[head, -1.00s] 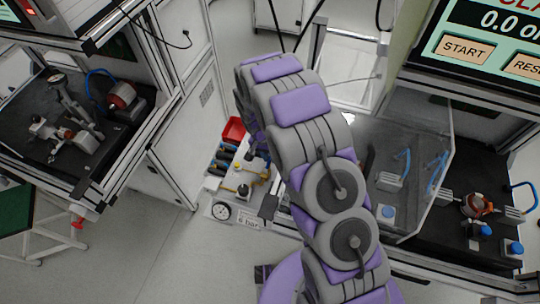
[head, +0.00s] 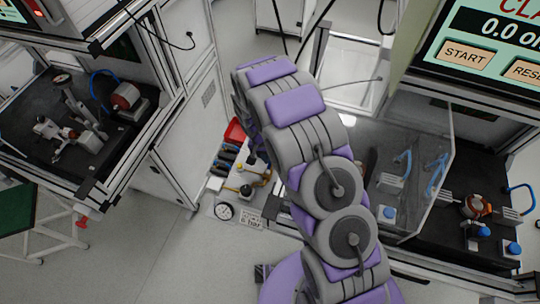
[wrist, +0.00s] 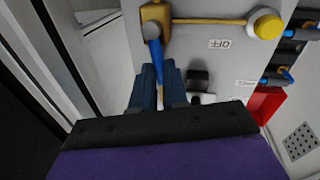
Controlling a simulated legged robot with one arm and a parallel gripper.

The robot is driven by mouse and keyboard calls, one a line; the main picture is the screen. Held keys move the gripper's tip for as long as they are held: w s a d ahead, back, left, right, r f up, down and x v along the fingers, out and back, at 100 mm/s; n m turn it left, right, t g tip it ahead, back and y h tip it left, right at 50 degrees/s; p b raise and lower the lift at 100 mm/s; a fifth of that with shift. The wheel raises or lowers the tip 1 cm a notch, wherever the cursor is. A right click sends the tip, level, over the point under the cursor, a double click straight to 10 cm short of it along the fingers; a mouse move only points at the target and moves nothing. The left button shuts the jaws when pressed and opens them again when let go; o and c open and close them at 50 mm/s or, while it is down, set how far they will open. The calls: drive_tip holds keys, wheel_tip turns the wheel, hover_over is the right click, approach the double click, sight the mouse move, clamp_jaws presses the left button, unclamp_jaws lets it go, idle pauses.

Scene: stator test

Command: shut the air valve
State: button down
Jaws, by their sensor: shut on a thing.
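The air valve shows in the wrist view as a brass body (wrist: 156,16) on a pale panel, with a blue lever handle (wrist: 154,50) pointing down from it. My gripper (wrist: 158,78) has its two dark blue fingers shut on the blue lever. A label on the panel reads OFF (wrist: 220,44), to the right of the lever. In the head view my arm covers the gripper and most of the valve, so the lever cannot be made out there.
Benches stand left and right; the floor in front is clear.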

drive_tip(key=n+p, duration=0.1)
drive_tip(key=a+n+p, duration=0.1)
drive_tip(key=n+p, duration=0.1)
drive_tip(key=shift+a+r+n+t, duration=0.2)
drive_tip(key=shift+a+n+t, duration=0.05)
drive_tip(key=shift+n+t, duration=0.05)
drive_tip(key=n+p, duration=0.1)
drive_tip(key=a+n+p, duration=0.1)
drive_tip(key=n, duration=0.1)
drive_tip(key=n+t+p, duration=0.1)
drive_tip(key=shift+s+a+n+p, duration=0.3)
drive_tip(key=shift+p, duration=0.05)
drive_tip(key=n+p, duration=0.1)
drive_tip(key=n, duration=0.1)
drive_tip(key=s+a+n+p, duration=0.1)
drive_tip(key=n+p, duration=0.1)
drive_tip(key=shift+a+t+y+p, duration=0.15)
drive_tip(key=shift+t+y+p, duration=0.15)
drive_tip(key=shift+y, duration=0.1)
drive_tip(key=shift+s+a+f+n+y+p, duration=0.1)
drive_tip(key=shift+s+n+p, duration=0.25)
drive_tip(key=shift+n, duration=0.4)
drive_tip(key=shift+s+a+r+n+y+p, duration=0.15)
drive_tip(key=shift+n+p, duration=0.3)
drive_tip(key=shift+n, duration=0.25)
drive_tip(key=shift+s+a+f+n+y+p, duration=0.1)
drive_tip(key=shift+s+f+n+p, duration=0.1)
drive_tip(key=shift+n+p, duration=0.4)
drive_tip(key=shift+n, duration=0.25)
